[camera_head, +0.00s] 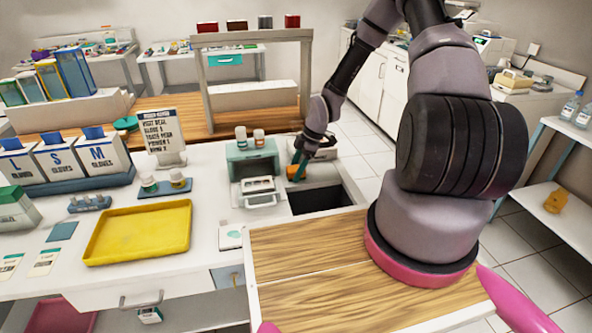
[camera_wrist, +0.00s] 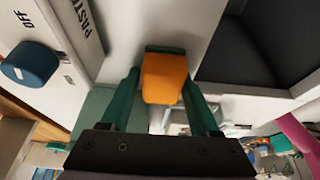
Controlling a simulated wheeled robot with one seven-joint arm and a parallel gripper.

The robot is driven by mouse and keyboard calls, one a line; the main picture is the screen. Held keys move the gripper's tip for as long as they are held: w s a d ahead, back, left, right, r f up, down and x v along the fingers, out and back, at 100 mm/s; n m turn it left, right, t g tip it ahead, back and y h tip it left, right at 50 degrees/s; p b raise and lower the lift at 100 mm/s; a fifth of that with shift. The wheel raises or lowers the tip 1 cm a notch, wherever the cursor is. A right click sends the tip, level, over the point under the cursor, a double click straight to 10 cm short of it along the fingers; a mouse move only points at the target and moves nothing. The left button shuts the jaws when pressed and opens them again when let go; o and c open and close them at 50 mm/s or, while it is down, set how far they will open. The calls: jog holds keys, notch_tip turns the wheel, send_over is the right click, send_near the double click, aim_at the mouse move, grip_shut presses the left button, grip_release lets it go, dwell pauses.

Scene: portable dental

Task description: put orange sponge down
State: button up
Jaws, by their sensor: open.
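The orange sponge (camera_head: 296,172) sits on the white counter surface behind the dark square recess, beside the green-grey box with small bottles. In the wrist view the orange sponge (camera_wrist: 164,77) is between the two green fingers of my gripper (camera_wrist: 163,85). The fingers stand apart from its sides, with a gap showing at the right. In the head view my gripper (camera_head: 300,158) reaches down from above at the sponge and partly hides it. The sponge's underside is hidden.
The dark recess (camera_head: 318,199) lies just in front of the sponge. A green-grey machine (camera_head: 252,160) stands close at the left. A yellow tray (camera_head: 137,233) lies further left. A blue knob (camera_wrist: 29,64) is near my gripper in the wrist view.

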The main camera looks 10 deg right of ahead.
jog(key=shift+s+f, duration=0.25)
jog(key=shift+s, duration=0.25)
jog(key=shift+w+d+r, duration=0.1)
jog(key=shift+d+r, duration=0.05)
jog(key=shift+r, duration=0.25)
jog(key=s+d+r+m+t+h, duration=0.1)
jog(key=s+d+r+m+h, duration=0.2)
jog(key=r, duration=0.8)
jog(key=s+d+r+m+t, duration=0.15)
jog(key=r+m, duration=0.25)
jog(key=r, duration=0.7)
jog(key=s+d+r+m+h, duration=0.2)
jog(key=d+r+m, duration=0.2)
jog(key=r, duration=0.7)
jog(key=s+a+r+m+t+y, duration=0.2)
jog(key=s+a+r+m+t, duration=0.1)
jog(key=s+r+m, duration=0.8)
jog(key=s+r+t, duration=0.1)
jog(key=s+r, duration=0.3)
jog(key=r, duration=0.1)
jog(key=shift+s+r+t, duration=0.15)
jog(key=shift+s+t, duration=0.05)
jog(key=shift+t, duration=0.15)
